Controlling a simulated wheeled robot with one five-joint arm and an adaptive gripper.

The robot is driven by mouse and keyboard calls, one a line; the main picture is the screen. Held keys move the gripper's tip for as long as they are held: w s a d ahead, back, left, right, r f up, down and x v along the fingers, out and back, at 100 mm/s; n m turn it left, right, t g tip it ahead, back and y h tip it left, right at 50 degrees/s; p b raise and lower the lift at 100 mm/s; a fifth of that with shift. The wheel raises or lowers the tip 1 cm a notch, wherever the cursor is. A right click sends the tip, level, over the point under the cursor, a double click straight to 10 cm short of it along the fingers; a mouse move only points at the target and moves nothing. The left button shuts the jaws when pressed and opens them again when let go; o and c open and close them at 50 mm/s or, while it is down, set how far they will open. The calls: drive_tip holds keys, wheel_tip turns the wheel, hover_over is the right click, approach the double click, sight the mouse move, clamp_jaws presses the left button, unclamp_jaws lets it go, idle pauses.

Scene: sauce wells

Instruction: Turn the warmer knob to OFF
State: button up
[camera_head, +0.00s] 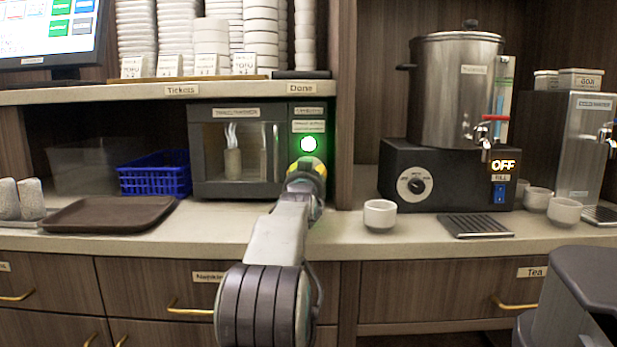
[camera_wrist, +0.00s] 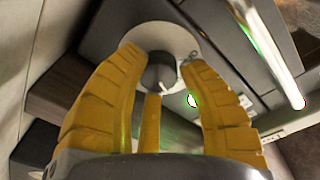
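The warmer (camera_head: 225,112) is a dark box with a glass window and a control panel on its right side, where a round green light (camera_head: 309,143) glows. My gripper (camera_head: 307,167) is at that panel just below the light, hiding the knob in the head view. In the wrist view, the knob (camera_wrist: 158,76) is a dark grip on a round pale dial plate (camera_wrist: 160,36). The yellow fingers of my gripper (camera_wrist: 160,60) are spread on both sides of the knob, with gaps between. Contact and the pointer's setting cannot be told.
A water urn (camera_head: 455,95) stands at right on a black base (camera_head: 440,160) with its own dial and a lit OFF sign. A white cup (camera_head: 380,214) stands right of my arm. A blue basket (camera_head: 155,177) and brown tray (camera_head: 110,213) are at left.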

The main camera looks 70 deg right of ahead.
drive_tip(key=o, duration=0.5)
drive_tip(key=shift+c, duration=0.2)
drive_tip(key=shift+a, duration=0.1)
drive_tip(key=shift+v, duration=5.85)
